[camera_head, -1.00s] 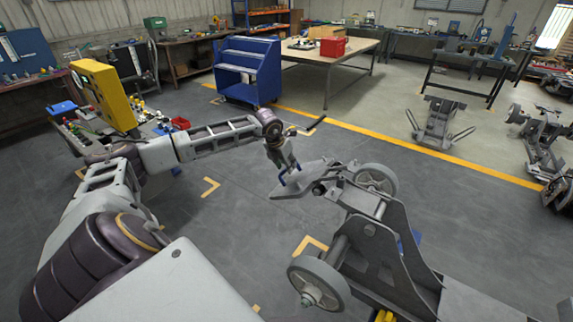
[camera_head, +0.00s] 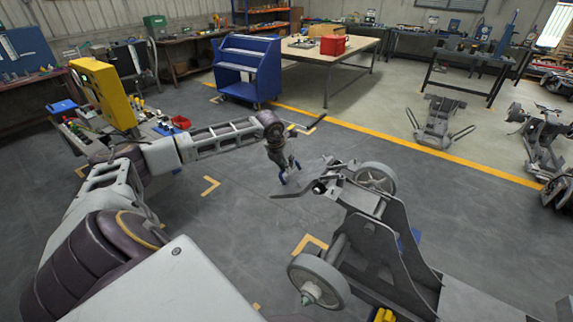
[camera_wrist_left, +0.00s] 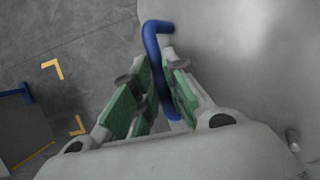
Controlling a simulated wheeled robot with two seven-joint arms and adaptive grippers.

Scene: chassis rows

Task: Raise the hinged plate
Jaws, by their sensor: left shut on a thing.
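The hinged plate (camera_head: 297,192) is grey and sticks out from the front of the grey wheeled chassis. In the head view it shows nearly edge-on, as a thin sloping strip. In the left wrist view its broad grey face (camera_wrist_left: 245,70) fills the right side. A blue handle (camera_wrist_left: 152,40) stands on that face. My left gripper (camera_head: 287,174) is at the plate's free end, and its green-padded fingers (camera_wrist_left: 158,98) are shut around the handle. The fingers hide part of the handle. My right gripper is not in view.
The chassis has wheels (camera_head: 318,282) and upright side plates (camera_head: 385,245). Open floor lies left of it. A blue cart (camera_head: 247,72), a worktable (camera_head: 330,50) and other chassis (camera_head: 440,122) stand farther back. A yellow panel (camera_head: 103,92) stands at left.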

